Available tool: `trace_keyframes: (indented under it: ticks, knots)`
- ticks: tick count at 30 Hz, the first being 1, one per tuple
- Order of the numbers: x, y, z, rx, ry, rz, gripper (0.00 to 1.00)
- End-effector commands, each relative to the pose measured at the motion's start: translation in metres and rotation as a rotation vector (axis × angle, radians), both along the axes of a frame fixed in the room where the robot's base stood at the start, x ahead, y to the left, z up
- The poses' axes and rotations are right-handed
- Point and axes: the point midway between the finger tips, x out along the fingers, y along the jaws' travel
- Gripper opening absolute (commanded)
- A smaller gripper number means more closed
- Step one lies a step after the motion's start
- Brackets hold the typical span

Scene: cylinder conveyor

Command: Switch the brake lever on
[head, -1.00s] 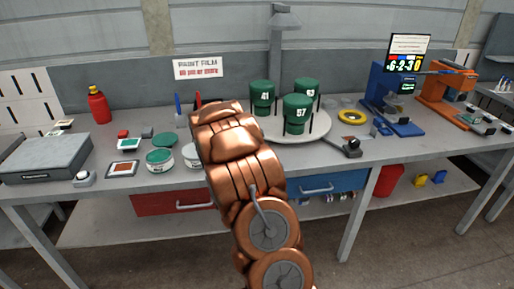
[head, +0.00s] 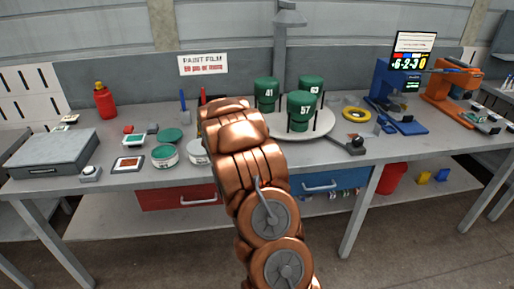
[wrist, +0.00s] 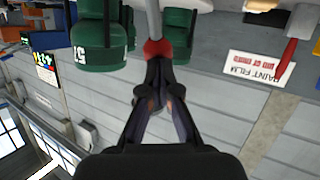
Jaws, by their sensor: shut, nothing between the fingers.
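In the wrist view, which looks upside down, a red ball knob (wrist: 158,48) sits on a pale grey rod (wrist: 153,18); it looks like the brake lever. My gripper (wrist: 157,62) is shut and empty, its fingertips at the knob, seemingly in front of it. I cannot tell whether they touch. Green cylinders numbered 57 (wrist: 98,45) and 41 (wrist: 176,42) are on either side of the rod. In the head view, my copper arm hides the gripper and the red knob. The cylinders 57 (head: 301,113) and 41 (head: 266,91) stand on a round white turntable (head: 322,124).
A dark device with a knob (head: 350,144) sits at the turntable's front right. A yellow ring (head: 356,114) and a blue machine (head: 398,106) are farther right. Green-lidded tins (head: 165,156) stand left of my arm. Upright pens stand behind it. A red bottle (head: 104,101) is back left.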

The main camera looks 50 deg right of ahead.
Motion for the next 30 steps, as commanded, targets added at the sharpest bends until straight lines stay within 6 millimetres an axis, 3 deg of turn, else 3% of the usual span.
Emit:
trace_keyframes:
  ticks: [4,9,30]
  knots:
    - [-0.002,0.010,0.008,-0.001,-0.001,0.001,0.00]
    - [-0.009,0.035,0.025,-0.003,-0.002,0.003,0.00]
    - [-0.039,0.103,0.057,0.000,-0.001,-0.001,0.00]
